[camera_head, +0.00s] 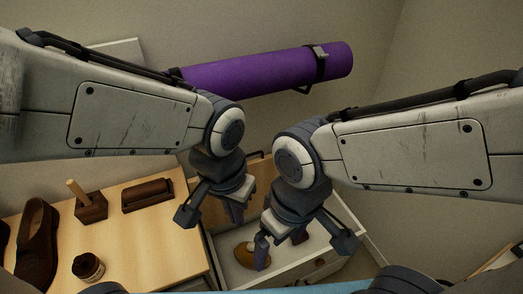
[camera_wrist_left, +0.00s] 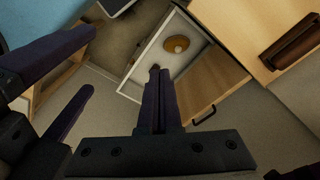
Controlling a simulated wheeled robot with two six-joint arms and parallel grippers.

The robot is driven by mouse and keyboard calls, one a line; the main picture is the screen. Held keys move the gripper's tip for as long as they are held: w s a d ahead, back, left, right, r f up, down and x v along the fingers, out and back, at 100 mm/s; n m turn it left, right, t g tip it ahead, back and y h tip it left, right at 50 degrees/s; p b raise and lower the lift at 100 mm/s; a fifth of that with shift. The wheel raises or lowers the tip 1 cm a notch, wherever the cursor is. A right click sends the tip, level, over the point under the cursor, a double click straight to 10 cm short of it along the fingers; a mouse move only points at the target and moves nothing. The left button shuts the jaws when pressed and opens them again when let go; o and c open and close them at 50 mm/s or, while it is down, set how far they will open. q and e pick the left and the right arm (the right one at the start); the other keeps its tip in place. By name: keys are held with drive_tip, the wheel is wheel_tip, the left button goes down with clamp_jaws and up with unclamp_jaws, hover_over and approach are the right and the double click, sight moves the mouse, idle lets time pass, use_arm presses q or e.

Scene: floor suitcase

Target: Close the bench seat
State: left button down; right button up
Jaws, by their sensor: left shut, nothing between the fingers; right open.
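The bench seat is a light wood panel (camera_head: 262,176) with a dark handle, tilted up behind an open white compartment (camera_head: 325,262). In the left wrist view the panel (camera_wrist_left: 195,85) and its black handle show beside the compartment (camera_wrist_left: 138,80). A round yellow-brown item (camera_head: 245,256) and a dark item lie inside. My left gripper (camera_head: 236,214) is shut and empty, above the compartment's left side, in front of the panel; its fingers (camera_wrist_left: 160,100) are together. My right gripper (camera_head: 281,243) is open and empty above the compartment. My arms hide part of the panel.
A wooden top (camera_head: 140,230) at left holds a brown shoe (camera_head: 38,245), a brush (camera_head: 148,194), a block with a peg (camera_head: 90,205) and a jar (camera_head: 88,267). A purple rolled mat (camera_head: 260,72) is at the wall behind. Walls close off the back and right.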

use_arm(q)
drive_tip(key=w+d+f+n+t+y+b, duration=0.1)
drive_tip(key=w+f+n, duration=0.25)
drive_tip(key=w, duration=0.75)
drive_tip(key=w+d+f+n+t+y+b, duration=0.1)
drive_tip(key=w+d+f+n+t, duration=0.2)
drive_tip(key=w, duration=0.8)
drive_tip(key=w+f+n+b, duration=0.1)
drive_tip(key=w+f+n, duration=0.25)
drive_tip(key=w, duration=0.75)
drive_tip(key=p+x, duration=0.1)
drive_tip(key=x, duration=0.9)
